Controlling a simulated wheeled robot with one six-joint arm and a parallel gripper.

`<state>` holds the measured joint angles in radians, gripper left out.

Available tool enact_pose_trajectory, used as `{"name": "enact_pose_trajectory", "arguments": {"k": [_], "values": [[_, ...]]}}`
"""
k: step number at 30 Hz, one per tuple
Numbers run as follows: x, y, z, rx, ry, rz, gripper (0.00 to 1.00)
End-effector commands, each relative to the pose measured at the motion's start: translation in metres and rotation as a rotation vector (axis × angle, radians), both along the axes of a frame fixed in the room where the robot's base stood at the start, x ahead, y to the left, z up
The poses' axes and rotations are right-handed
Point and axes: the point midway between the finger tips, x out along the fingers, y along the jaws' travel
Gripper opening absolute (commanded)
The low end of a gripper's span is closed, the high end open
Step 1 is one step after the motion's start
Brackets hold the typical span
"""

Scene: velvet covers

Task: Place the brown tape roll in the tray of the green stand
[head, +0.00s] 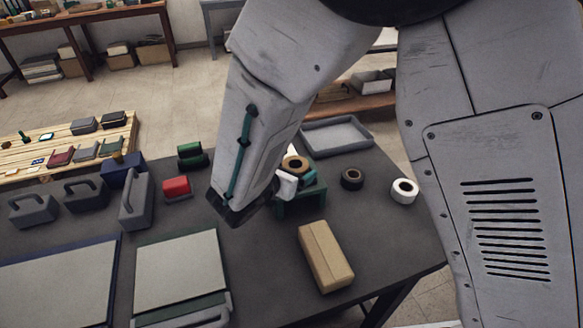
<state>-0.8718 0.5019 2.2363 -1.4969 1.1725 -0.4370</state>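The brown tape roll (295,164) shows just right of my forearm, at the back edge of the green stand (303,199). Its hole faces up. I cannot tell whether it rests in the stand's tray or is held above it. The teal-green stand is on the dark table, its left part hidden by my arm. My arm comes down from the top and ends left of the stand. A small white piece beside the roll may be part of my gripper. The fingers cannot be made out, so their opening is unclear.
A black tape roll (352,178) and a white tape roll (404,191) stand to the right. A tan box (326,257) lies in front of the stand. A grey tray (337,136) is behind. A red block (177,188) and grey handled cases (136,199) are left.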

Motion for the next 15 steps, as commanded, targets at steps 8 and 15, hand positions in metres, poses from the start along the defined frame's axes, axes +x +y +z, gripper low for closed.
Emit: {"name": "enact_pose_trajectory", "arguments": {"k": [8, 15], "values": [[0.0, 0.0, 0.003, 0.001, -0.001, 0.001, 0.83], [-0.029, 0.021, 0.018, 0.002, -0.001, 0.006, 0.83]]}}
